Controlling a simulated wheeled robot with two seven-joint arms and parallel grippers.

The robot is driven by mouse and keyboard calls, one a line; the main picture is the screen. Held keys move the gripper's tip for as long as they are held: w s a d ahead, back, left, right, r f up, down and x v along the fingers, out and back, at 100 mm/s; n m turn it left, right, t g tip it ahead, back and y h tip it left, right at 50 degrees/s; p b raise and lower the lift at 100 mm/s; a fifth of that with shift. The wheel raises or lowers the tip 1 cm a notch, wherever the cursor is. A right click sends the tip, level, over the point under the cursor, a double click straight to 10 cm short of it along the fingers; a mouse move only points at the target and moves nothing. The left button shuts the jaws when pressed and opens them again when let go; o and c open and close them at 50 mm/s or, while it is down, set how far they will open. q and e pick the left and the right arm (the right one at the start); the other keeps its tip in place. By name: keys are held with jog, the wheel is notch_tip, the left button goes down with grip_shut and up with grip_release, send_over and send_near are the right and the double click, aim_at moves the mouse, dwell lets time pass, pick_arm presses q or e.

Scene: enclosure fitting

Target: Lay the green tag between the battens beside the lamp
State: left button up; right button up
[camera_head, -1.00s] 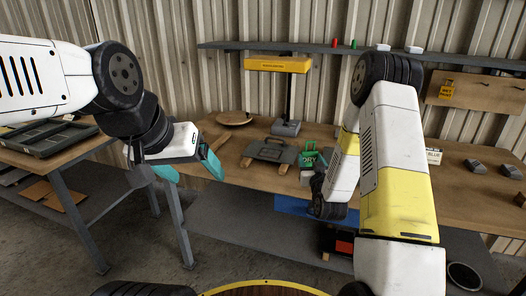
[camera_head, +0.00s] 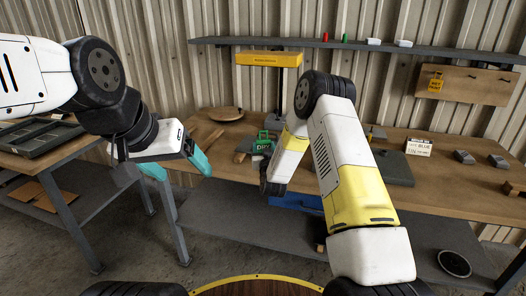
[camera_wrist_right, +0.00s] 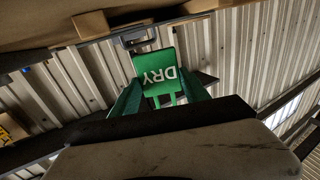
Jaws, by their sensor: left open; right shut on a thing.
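The green tag (camera_head: 263,146), lettered "DRY", is held upright above the bench; it fills the middle of the right wrist view (camera_wrist_right: 155,70). My right gripper (camera_wrist_right: 160,95) is shut on it; in the head view my right arm hides most of that gripper. One wooden batten (camera_head: 214,136) lies left of the tag, and another wooden end (camera_head: 239,157) shows by a dark grey piece, mostly hidden. My left gripper (camera_head: 180,168) is open and empty left of the bench.
A round wooden board (camera_head: 226,114) lies at the back left of the bench. A yellow tag (camera_head: 435,84) hangs on a wall board. A shelf (camera_head: 350,43) runs above.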

jog(key=shift+d+f, duration=0.15)
jog(key=shift+f, duration=1.4)
jog(key=shift+f, duration=0.15)
jog(key=shift+f, duration=0.5)
jog(key=o, duration=1.3)
